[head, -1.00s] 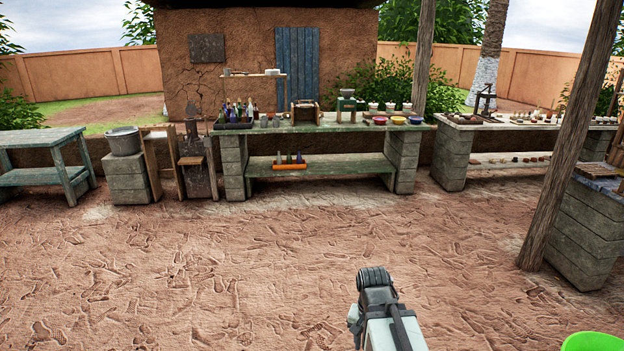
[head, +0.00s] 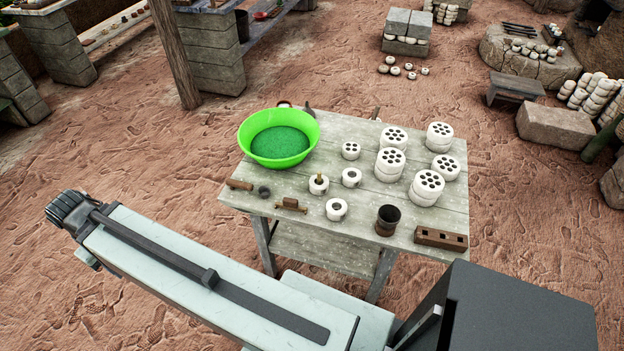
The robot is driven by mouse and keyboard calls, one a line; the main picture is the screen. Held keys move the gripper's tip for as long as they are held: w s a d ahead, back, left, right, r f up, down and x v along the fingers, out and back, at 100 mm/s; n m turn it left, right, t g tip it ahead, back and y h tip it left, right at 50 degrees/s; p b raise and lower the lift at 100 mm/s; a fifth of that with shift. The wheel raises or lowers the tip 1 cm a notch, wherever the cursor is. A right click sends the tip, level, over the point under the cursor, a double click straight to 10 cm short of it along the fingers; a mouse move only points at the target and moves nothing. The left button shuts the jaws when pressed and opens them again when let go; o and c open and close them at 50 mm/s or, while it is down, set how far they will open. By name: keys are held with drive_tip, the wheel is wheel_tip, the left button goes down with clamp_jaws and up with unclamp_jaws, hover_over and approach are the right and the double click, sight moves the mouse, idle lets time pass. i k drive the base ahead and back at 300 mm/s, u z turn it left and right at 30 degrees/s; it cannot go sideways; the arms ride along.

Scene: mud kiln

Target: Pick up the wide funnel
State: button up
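I cannot make out a wide funnel for certain in this view. A small dark cup-shaped vessel (head: 388,219) stands near the front edge of the weathered wooden table (head: 290,232); I cannot tell whether it is a funnel. My gripper (head: 62,208) is at the left of the picture, at the end of my outstretched arm, over bare ground and apart from the table. Its fingers are seen as one dark shape, so their opening does not show. Nothing is seen hanging from it.
A bright green basin (head: 278,138) with green contents stands on the table's left end. Several white perforated moulds (head: 390,160) and a brown block (head: 440,238) with holes share the table. A wooden post (head: 172,50) rises behind. Open earth lies to the left.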

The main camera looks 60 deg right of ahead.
sight(391, 213)
drive_tip(key=z, duration=3.05)
